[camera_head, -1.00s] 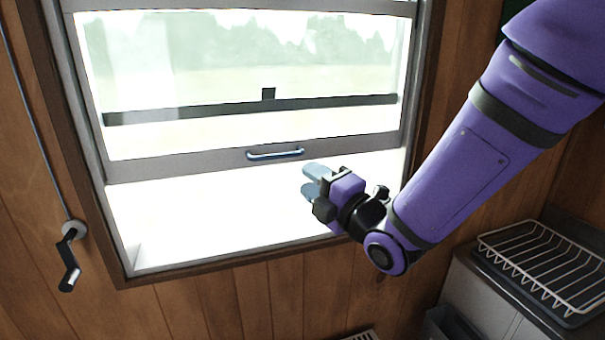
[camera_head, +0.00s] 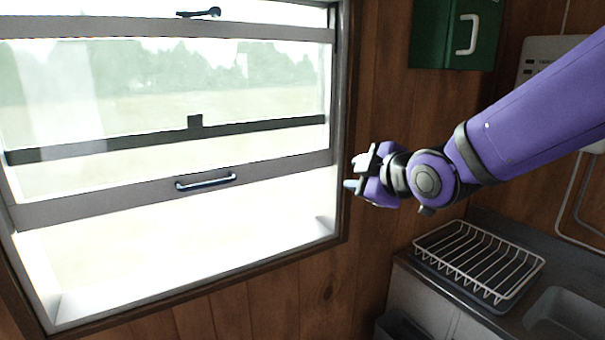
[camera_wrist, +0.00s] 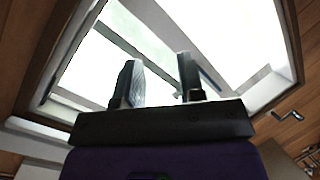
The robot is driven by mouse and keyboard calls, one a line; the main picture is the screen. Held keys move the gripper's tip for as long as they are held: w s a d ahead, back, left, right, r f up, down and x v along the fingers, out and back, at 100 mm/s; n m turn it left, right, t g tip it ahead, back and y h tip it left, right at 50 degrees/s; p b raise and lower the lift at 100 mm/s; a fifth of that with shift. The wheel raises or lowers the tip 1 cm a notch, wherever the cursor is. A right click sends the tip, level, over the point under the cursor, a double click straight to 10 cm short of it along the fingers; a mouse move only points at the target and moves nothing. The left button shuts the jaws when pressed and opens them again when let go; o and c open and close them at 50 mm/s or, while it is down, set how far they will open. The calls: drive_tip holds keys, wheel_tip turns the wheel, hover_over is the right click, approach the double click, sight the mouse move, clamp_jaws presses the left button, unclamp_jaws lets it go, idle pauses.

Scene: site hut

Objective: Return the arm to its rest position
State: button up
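My gripper (camera_head: 354,174) is at the end of my purple arm, just right of the window's right frame and apart from the window handle. In the wrist view my gripper (camera_wrist: 158,80) shows two dark fingers with a clear gap and nothing between them. The window (camera_head: 165,160) has a grey sash with a blue-grey handle (camera_head: 206,182) on its lower rail. The sash stands raised, with a bright open gap below it.
A white wire dish rack (camera_head: 480,258) stands on the counter at the lower right, beside a sink (camera_head: 570,312). A green cabinet (camera_head: 432,35) hangs at the top right. The wood wall below the window is clear. A crank (camera_wrist: 289,115) shows in the wrist view.

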drive_tip(key=s+d+m+g+h, duration=0.6)
drive_tip(key=s+d+m, duration=1)
drive_tip(key=s+d, duration=0.4)
drive_tip(key=s+g, duration=0.1)
drive_tip(key=s, duration=0.2)
drive_tip(key=shift+r+m, duration=0.25)
drive_tip(key=shift+m, duration=0.15)
drive_tip(key=shift+s, duration=0.1)
